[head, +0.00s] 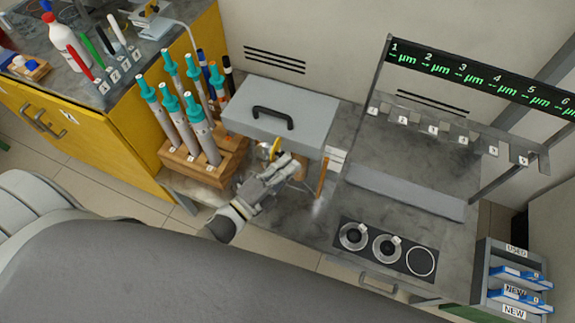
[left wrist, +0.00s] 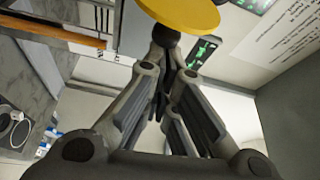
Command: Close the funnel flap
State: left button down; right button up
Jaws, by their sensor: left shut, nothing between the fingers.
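A grey box-like housing (head: 312,112) with a black handle (head: 273,116) on its top face stands on the bench. I cannot tell for sure which part is the funnel flap. A yellow piece (head: 274,150) shows at the housing's front; in the left wrist view a yellow disc (left wrist: 182,12) lies just beyond the fingertips. My left gripper (head: 288,160) is shut and empty, in front of the housing, close to the yellow piece; touching cannot be told. Its closed fingers also show in the left wrist view (left wrist: 166,62). My right gripper is not in view.
A wooden rack (head: 205,165) of several teal-topped rods stands left of the housing. An orange upright strip (head: 321,178) is right of the gripper. A black panel with round holders (head: 386,248), a display rack (head: 480,78) and a box shelf (head: 515,280) are to the right.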

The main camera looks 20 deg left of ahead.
pick_arm(q)
jog(key=shift+a+r+n, duration=0.15)
jog(key=shift+n, duration=0.25)
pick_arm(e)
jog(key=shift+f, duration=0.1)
pick_arm(q)
jog(key=shift+w+a+r+n+t+y+b, duration=0.1)
jog(key=shift+a+n+t+y+b, duration=0.7)
jog(key=shift+n, duration=2.8)
jog(key=shift+a+r+n+t+y+b, duration=0.2)
jog(key=shift+a+n+t+y, duration=1.2)
jog(key=shift+n, duration=2.2)
jog(key=shift+w+a+n+t+y+b, duration=0.1)
jog(key=shift+a+n+t+y+b, duration=0.4)
jog(key=shift+a+n+y, duration=2.15)
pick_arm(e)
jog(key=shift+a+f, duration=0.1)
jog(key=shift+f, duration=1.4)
pick_arm(q)
jog(key=shift+d+n+h, duration=0.6)
jog(key=shift+n+h, duration=0.45)
jog(key=shift+h, duration=0.2)
jog(key=shift+r, duration=0.1)
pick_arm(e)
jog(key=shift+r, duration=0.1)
